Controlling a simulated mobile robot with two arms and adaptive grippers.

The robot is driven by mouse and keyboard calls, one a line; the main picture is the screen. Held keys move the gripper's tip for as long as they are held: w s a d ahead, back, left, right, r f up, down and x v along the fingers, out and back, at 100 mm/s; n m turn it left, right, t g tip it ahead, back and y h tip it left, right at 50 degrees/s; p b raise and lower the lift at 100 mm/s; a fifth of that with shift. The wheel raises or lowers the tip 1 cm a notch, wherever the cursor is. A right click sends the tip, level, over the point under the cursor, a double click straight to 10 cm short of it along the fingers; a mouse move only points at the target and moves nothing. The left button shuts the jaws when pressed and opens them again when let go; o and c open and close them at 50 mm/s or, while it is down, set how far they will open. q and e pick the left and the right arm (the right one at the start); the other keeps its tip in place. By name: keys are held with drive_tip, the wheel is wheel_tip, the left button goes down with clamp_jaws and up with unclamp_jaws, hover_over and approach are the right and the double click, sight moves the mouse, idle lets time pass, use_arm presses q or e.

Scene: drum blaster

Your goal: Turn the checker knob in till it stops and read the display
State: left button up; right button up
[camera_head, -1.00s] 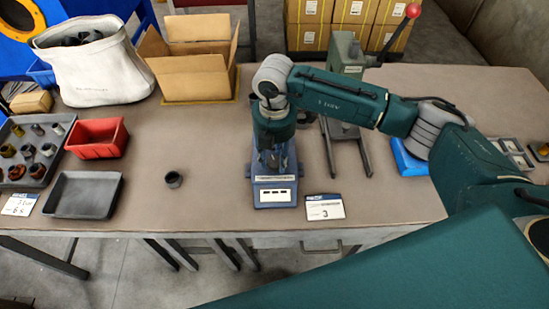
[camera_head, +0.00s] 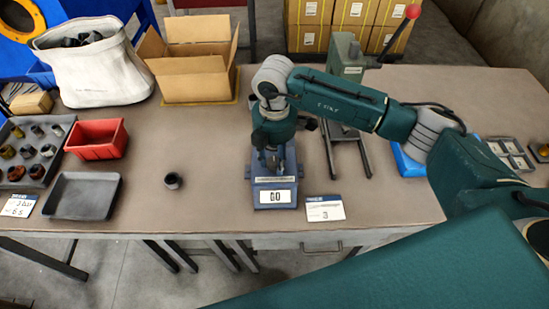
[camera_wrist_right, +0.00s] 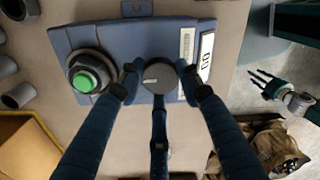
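The checker (camera_head: 263,190) is a blue box near the table's front edge; its blue body also shows in the right wrist view (camera_wrist_right: 130,40). Its white display (camera_head: 272,196) reads what looks like "GO"; the display is sideways in the right wrist view (camera_wrist_right: 206,57). The grey round checker knob (camera_wrist_right: 158,76) has a white pointer mark. My right gripper (camera_head: 271,158) is over the checker, and its three fingers close around the knob in the right wrist view (camera_wrist_right: 163,78). A green round piece (camera_wrist_right: 84,81) sits in a dark ring on the checker.
A dark ring part (camera_head: 173,180) stands alone left of the checker. A label card (camera_head: 325,208) lies to its right. A grey tray (camera_head: 83,196), red bin (camera_head: 97,138) and open cardboard box (camera_head: 193,75) are further left. A press with a red-tipped lever (camera_head: 346,60) stands behind right.

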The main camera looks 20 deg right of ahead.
sight(275, 162)
drive_tip(key=o, duration=0.4)
drive_tip(key=shift+r, duration=0.15)
wheel_tip(275, 162, up, 12)
drive_tip(key=shift+f, duration=0.1)
drive_tip(key=shift+f, duration=0.1)
idle(0.6)
